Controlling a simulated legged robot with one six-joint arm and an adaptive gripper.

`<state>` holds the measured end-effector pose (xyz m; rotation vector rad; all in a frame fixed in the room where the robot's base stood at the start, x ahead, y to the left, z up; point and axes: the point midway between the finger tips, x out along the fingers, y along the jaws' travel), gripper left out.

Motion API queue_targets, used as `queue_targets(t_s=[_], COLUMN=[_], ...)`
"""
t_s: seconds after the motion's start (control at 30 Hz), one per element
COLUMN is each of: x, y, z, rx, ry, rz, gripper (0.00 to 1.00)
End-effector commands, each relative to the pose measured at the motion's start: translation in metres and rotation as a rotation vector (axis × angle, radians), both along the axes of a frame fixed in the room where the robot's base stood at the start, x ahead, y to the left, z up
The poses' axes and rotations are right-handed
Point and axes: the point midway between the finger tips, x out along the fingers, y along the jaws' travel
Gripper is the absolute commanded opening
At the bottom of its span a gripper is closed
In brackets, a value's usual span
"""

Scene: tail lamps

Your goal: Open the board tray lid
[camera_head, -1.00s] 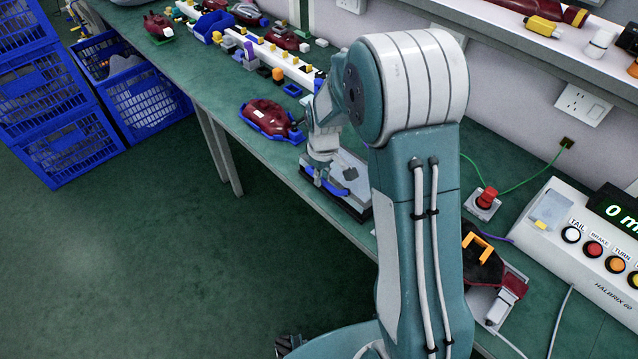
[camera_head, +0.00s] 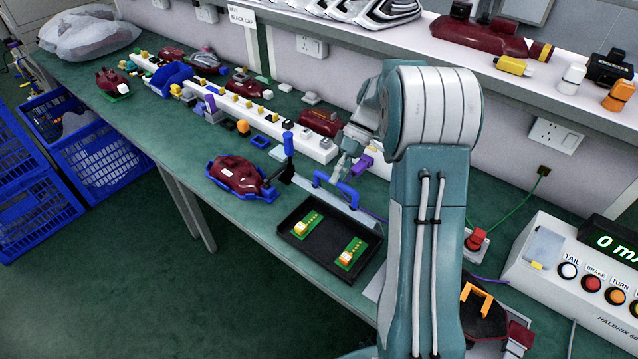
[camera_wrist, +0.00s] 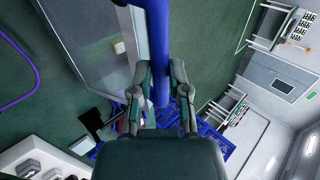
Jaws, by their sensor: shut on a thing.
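The board tray (camera_head: 312,264) is black and stands uncovered on the green bench. Two green boards, a left one (camera_head: 308,224) and a right one (camera_head: 351,253), lie inside. The grey lid (camera_head: 365,217) stands raised at the tray's back edge, seen nearly edge-on; its face also shows in the wrist view (camera_wrist: 92,45). My gripper (camera_head: 337,178) is shut on the lid's blue handle (camera_head: 320,180). In the wrist view the blue handle (camera_wrist: 158,40) passes between the two fingers (camera_wrist: 161,75). My arm hides the bench right of the tray.
A red lamp in a blue holder (camera_head: 240,176) sits left of the tray. A blue upright grip (camera_head: 288,143) stands close to the lid's left end. A white strip with several small parts (camera_head: 255,112) lies behind. The tester (camera_head: 580,270) stands at the right.

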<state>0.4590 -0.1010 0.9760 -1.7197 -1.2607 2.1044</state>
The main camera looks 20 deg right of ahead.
Motion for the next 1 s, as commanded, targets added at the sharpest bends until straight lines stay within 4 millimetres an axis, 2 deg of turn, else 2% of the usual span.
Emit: queue_targets(t_s=[0.03, 0.2, 0.43, 0.7, 1.0], x=[0.004, 0.016, 0.030, 0.038, 0.040], y=[-0.010, -0.034, -0.059, -0.073, -0.076], z=[-0.003, -0.001, -0.003, -0.006, -0.006], rx=[-0.007, -0.008, -0.009, -0.007, -0.006], ry=[-0.003, -0.001, 0.002, 0.005, 0.006], rz=[-0.004, -0.004, -0.002, -0.001, 0.000], gripper=[0.00, 0.00, 0.00, 0.00, 0.00])
